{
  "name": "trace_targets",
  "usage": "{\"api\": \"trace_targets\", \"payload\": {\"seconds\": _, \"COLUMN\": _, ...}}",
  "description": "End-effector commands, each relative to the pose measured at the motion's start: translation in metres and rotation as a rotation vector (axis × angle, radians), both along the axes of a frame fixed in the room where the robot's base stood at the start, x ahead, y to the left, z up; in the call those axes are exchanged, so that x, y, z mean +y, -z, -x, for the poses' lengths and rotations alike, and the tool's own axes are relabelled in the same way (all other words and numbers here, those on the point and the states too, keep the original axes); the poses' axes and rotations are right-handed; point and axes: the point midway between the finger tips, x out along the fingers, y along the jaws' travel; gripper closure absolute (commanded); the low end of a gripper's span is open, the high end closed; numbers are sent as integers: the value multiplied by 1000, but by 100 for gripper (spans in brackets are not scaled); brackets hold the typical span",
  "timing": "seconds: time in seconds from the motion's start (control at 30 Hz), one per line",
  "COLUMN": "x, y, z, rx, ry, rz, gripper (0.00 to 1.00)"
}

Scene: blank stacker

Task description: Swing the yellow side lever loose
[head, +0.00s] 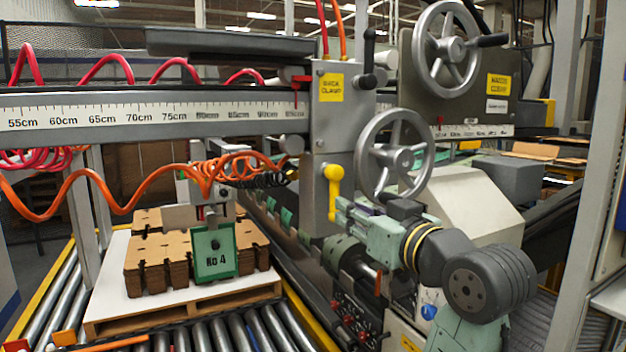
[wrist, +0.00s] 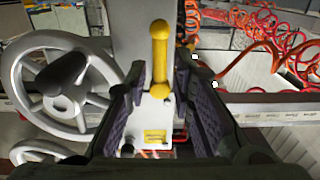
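The yellow side lever (head: 333,190) hangs straight down from its pivot on the side of the grey clamp housing (head: 320,130). In the wrist view the lever (wrist: 160,60) stands upright in the picture, centred between my two dark finger pads. My gripper (head: 345,208) is at the lever's lower right in the head view. In the wrist view my gripper (wrist: 160,78) is open, with a gap on both sides of the lever. I cannot tell how deep the lever sits between the fingers. No contact shows.
A silver handwheel (head: 394,153) is close to the right of the lever, just above my gripper; it fills the left of the wrist view (wrist: 62,85). Orange coiled hose (head: 235,170) hangs to the left. A pallet (head: 185,308) with cardboard blanks (head: 150,268) stands on rollers below.

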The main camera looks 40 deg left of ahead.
Motion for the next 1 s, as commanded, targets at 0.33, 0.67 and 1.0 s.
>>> {"api": "trace_targets", "payload": {"seconds": 0.33, "x": 23, "y": 1, "z": -10, "rx": 2, "ry": 0, "rz": 1, "gripper": 78}}
{"api": "trace_targets", "payload": {"seconds": 0.67, "x": 44, "y": 0, "z": -18, "rx": 1, "ry": -1, "rz": 2, "gripper": 78}}
{"api": "trace_targets", "payload": {"seconds": 1.0, "x": 59, "y": -6, "z": -4, "rx": 279, "ry": -6, "rz": -116, "gripper": 78}}
